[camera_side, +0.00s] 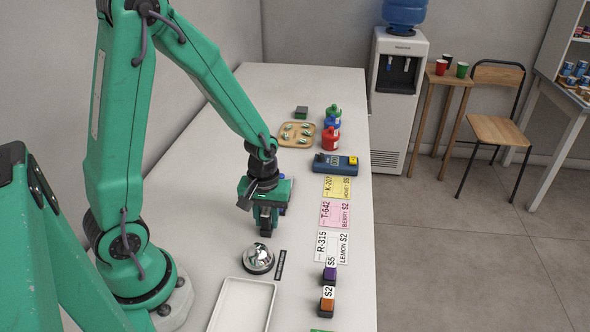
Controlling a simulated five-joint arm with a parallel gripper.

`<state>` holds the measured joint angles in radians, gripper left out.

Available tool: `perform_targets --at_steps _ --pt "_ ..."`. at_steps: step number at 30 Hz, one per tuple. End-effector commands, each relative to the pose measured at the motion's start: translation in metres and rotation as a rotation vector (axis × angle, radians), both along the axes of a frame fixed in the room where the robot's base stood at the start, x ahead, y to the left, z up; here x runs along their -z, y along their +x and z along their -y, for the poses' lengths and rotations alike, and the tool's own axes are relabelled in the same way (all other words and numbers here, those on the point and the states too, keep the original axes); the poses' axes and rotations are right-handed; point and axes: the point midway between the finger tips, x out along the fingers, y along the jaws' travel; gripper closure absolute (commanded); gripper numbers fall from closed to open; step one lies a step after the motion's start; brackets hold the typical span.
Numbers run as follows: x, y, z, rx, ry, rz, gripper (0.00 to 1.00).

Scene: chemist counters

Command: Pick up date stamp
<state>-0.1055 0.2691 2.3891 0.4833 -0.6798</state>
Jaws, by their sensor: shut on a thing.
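My gripper (266,224) points down over the white counter, left of the row of label cards. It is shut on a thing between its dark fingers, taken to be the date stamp. The fingers hide most of it, so its shape and markings are not clear. A small bluish bit shows at the gripper's right side; I cannot tell whether it belongs to the held thing. I also cannot tell whether the held thing touches the counter.
A silver bell (258,258), a black strip (280,264) and a white tray (242,304) lie in front. Label cards (333,213) and small stamp blocks (328,291) line the right edge. A blue device (335,163), a wooden tray (296,142) and colored bottles (331,137) stand behind.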

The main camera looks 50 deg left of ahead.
Motion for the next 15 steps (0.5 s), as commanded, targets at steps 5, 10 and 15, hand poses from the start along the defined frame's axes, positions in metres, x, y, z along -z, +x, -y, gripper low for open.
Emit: perform_targets --at_steps 5,10,15 --pt "-0.003 0.001 0.0 0.0 0.001 0.002 1.0" --pt "-0.011 0.001 0.0 0.0 0.0 0.003 1.0" --pt "-0.025 0.001 0.0 0.0 0.001 0.005 1.0"
